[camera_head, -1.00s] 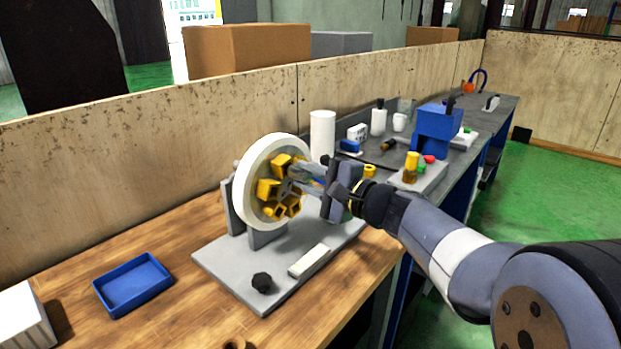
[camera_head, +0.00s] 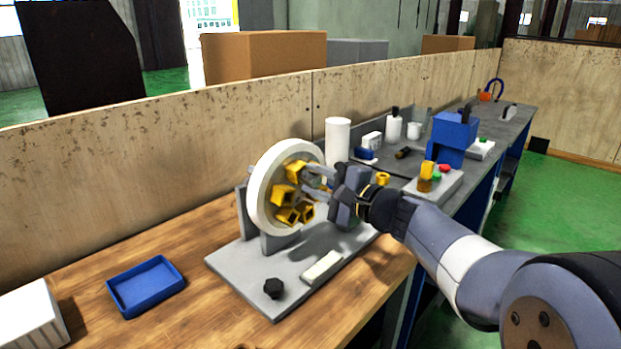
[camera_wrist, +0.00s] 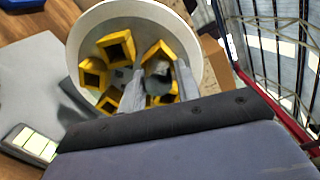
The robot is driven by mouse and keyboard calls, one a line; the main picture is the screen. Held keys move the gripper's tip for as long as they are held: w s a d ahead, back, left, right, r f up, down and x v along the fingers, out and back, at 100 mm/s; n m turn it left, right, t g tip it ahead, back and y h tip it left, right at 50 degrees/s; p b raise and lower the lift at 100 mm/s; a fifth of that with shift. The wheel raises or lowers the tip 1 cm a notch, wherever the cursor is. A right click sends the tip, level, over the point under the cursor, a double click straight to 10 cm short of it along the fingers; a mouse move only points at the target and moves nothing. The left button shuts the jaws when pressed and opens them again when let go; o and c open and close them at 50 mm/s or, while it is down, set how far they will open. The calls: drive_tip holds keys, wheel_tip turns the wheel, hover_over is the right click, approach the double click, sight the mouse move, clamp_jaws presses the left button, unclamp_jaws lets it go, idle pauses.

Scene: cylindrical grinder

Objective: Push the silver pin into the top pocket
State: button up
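A white round drum (camera_head: 256,190) stands on edge on a grey base, with several yellow square pockets inside it. The top pocket (camera_head: 296,168) shows in the head view, and a yellow pocket (camera_wrist: 154,48) shows behind the pin in the wrist view. The silver pin (camera_wrist: 158,70) appears end-on between my fingertips, overlapping that pocket; how deep it sits is hidden. My gripper (camera_head: 312,178) is at the drum's open face. In the wrist view its two fingers lie close on either side of the pin and appear closed on it.
The grey base plate (camera_head: 240,268) carries a black knob (camera_head: 273,288) and a pale block (camera_head: 322,266). A blue tray (camera_head: 146,286) lies on the wooden table to the left. A white cylinder (camera_head: 337,140) stands behind the drum. A wooden wall runs along the back.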

drive_tip(key=o, duration=0.4)
drive_tip(key=shift+s+d, duration=0.1)
drive_tip(key=b+v, duration=0.1)
drive_tip(key=v, duration=0.9)
drive_tip(key=shift+s+d, duration=0.2)
drive_tip(key=shift+a, duration=0.1)
drive_tip(key=p+x, duration=0.1)
drive_tip(key=x, duration=0.9)
drive_tip(key=shift+w+a, duration=0.25)
drive_tip(key=shift+w, duration=0.05)
drive_tip(key=shift+s+d, duration=0.25)
drive_tip(key=shift+d, duration=0.1)
